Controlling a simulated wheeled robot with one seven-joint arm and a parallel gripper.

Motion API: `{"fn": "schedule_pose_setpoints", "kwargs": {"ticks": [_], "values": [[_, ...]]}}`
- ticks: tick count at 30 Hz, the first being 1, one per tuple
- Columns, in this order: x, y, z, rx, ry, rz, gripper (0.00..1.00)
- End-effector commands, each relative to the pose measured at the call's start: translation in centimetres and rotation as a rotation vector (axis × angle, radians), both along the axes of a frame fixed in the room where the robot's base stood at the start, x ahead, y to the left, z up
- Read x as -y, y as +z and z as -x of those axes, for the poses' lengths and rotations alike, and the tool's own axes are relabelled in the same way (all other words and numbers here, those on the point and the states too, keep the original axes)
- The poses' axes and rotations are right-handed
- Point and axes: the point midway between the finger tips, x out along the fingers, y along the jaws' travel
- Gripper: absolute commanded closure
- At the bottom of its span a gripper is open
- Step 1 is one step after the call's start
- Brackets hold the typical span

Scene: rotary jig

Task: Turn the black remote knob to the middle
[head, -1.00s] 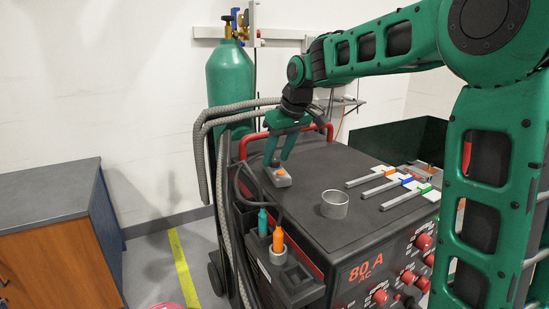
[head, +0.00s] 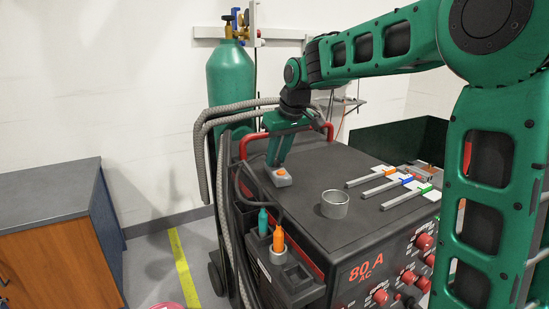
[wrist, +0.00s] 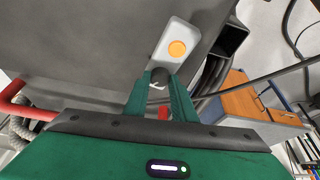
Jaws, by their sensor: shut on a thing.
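The remote is a small light grey box with an orange button (wrist: 177,49), lying on top of the dark welding machine; the box also shows in the head view (head: 279,177). Its black knob (wrist: 160,74) sits at the near end of the box in the wrist view, between my fingertips. My gripper (wrist: 160,80) points down and is shut on the knob. A small white mark shows just below the knob. In the head view my gripper (head: 275,161) hides the knob, so I cannot tell its setting.
A metal cup (head: 335,204) and several grey bars with coloured parts (head: 385,184) lie on the machine top to the right. A red handle rail (head: 246,146) runs behind my gripper. Orange and teal bottles (head: 278,240) stand in a front holder.

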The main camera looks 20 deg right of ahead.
Motion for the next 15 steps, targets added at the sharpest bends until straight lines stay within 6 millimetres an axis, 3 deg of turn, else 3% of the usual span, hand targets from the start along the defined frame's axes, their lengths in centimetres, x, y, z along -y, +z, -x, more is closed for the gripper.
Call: {"fn": "schedule_pose_setpoints", "kwargs": {"ticks": [15], "values": [[-0.68, -0.01, 0.03, 0.000, -0.434, 0.000, 0.99]]}}
